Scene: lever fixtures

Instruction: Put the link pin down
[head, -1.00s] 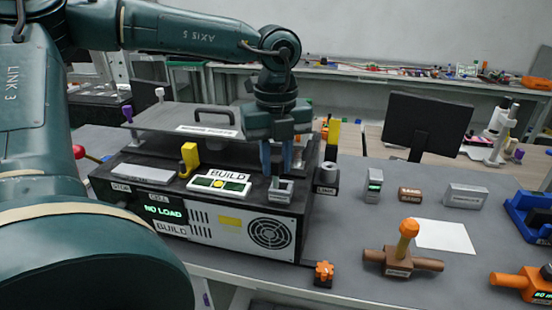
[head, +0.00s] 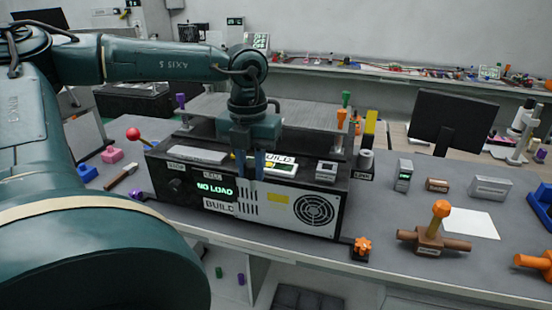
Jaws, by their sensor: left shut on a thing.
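My left gripper (head: 251,168) is over the front of the black machine, fingers pointing down in front of its top edge. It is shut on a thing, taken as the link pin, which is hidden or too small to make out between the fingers. A yellow upright piece is mostly hidden behind the fingers. The machine (head: 344,200) shows "NO LOAD" and "BUILD" on its front. A grey slotted block (head: 326,170) sits on its top, right of the gripper and apart from it. My right gripper is not in view.
A grey cylinder (head: 366,159) stands by the machine's right end, next to a "LINK" label (head: 363,177). An orange knob (head: 361,247) is at the table's front edge. A brown T-shaped fixture (head: 428,240) and white sheet (head: 470,223) lie right. A red-balled lever (head: 133,134) is left.

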